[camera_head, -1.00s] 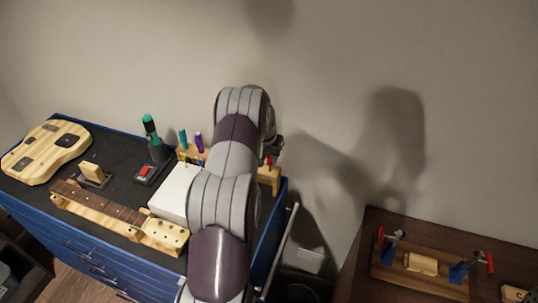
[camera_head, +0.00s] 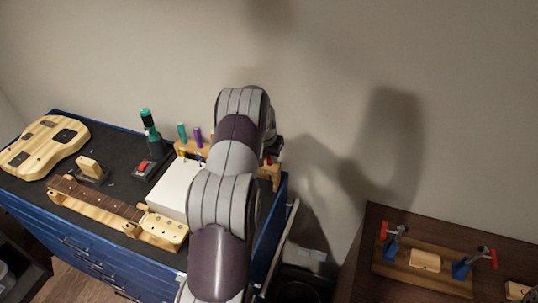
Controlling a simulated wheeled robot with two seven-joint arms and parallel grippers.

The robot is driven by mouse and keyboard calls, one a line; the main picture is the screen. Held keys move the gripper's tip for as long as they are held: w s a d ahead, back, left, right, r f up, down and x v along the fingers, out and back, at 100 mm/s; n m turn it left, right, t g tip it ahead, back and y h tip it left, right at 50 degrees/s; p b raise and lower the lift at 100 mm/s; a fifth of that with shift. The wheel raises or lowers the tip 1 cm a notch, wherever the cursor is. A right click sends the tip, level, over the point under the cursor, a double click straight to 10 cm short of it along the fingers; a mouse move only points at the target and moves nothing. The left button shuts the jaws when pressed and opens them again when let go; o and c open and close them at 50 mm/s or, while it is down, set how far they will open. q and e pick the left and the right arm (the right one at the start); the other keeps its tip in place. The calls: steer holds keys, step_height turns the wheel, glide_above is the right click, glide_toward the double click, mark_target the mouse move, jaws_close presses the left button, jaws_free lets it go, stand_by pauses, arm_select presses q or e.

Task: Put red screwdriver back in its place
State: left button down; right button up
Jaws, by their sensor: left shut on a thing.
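My left arm rises through the middle of the view and hides much of what is behind it. My left gripper (camera_head: 275,148) shows only in part past the arm, at the right end of the wooden tool rack (camera_head: 269,180). It is shut on the red screwdriver (camera_head: 268,160), of which a small red part shows just above the rack. The arm hides its fingertips and most of the screwdriver, so I cannot tell how deep the screwdriver sits in the rack. My right gripper is not in view.
A teal-handled tool (camera_head: 182,133) and a purple-handled tool (camera_head: 198,137) stand in the rack's left part. A white box (camera_head: 176,188), guitar neck (camera_head: 99,201) and guitar body (camera_head: 45,146) lie on the blue cabinet (camera_head: 52,237). A brown table (camera_head: 365,265) with clamps is at right.

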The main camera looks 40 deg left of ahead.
arm_select(q)
steer(key=shift+f, duration=0.2)
steer(key=c, duration=0.8)
jaws_free()
steer(key=shift+r, duration=0.1)
steer(key=shift+s+r+b, duration=0.1)
steer(key=shift+r+b, duration=0.25)
steer(key=b+v, duration=0.3)
steer(key=v, duration=0.8)
steer(key=shift+s+d+r, duration=0.1)
steer(key=shift+s+r, duration=0.1)
steer(key=shift+r, duration=0.15)
